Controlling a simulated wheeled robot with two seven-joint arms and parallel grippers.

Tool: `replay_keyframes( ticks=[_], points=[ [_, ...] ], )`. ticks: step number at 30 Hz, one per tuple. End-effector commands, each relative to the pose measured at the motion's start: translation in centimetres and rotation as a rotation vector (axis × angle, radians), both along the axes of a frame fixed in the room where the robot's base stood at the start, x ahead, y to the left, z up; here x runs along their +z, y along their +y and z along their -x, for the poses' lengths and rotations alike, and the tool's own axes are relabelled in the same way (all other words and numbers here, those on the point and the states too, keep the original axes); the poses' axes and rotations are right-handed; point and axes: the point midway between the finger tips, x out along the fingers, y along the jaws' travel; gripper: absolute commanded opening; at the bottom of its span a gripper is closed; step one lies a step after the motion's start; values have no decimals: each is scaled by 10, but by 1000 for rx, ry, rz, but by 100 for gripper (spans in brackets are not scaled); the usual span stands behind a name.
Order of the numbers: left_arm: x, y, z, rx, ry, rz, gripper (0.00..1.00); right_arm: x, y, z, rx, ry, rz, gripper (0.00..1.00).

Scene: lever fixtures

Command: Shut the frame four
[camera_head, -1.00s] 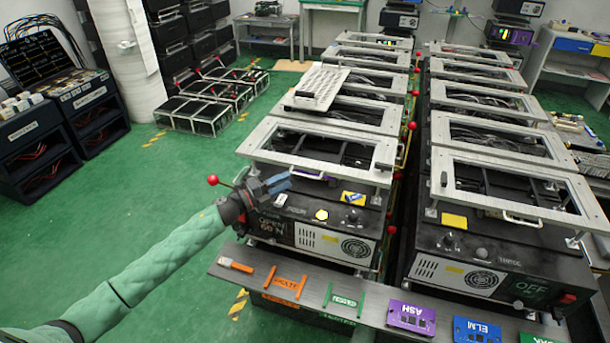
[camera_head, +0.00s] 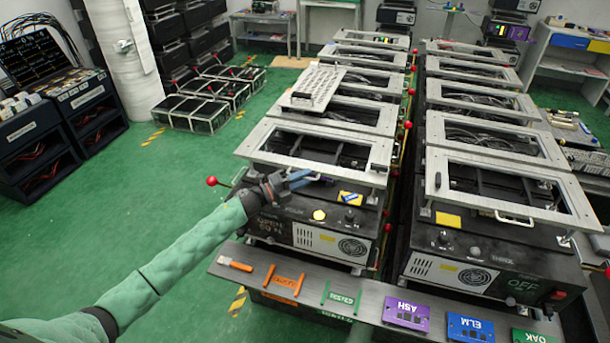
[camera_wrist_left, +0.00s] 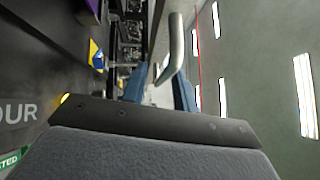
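Frame four (camera_head: 262,133) is the light grey metal frame on the nearest fixture of the left row. It stands raised above the black box (camera_head: 302,236), whose display seems to read OPEN. In the left wrist view, part of a label ends in "OUR". My left gripper (camera_head: 300,179) is at the front edge of frame four. Its blue fingers are apart in the left wrist view (camera_wrist_left: 159,92), with the bent grey handle (camera_wrist_left: 173,48) between or just beyond them; contact cannot be told. The red-knobbed lever (camera_head: 212,181) is left of the gripper. My right gripper is not in view.
A shelf with orange, green, purple and blue tags (camera_head: 407,314) runs along the front. A second row of fixtures (camera_head: 500,177) stands close on the right. A pale slotted plate (camera_head: 313,88) lies on a frame farther back. Green floor (camera_head: 110,215) is free at left.

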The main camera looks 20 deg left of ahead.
Motion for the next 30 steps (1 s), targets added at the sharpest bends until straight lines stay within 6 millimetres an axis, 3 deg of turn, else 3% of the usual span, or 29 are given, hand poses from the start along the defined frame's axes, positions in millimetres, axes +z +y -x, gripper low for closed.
replay_keyframes(
  ticks=[13,18,25,30],
  points=[
    [1,-6,-5,0,0,0,29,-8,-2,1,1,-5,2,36],
    [1,-6,-5,0,0,0,0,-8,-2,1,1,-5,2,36],
    [2,-5,-5,0,0,0,0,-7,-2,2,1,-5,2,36],
    [22,-5,-6,-1,-4,-1,0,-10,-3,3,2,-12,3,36]
  ],
)
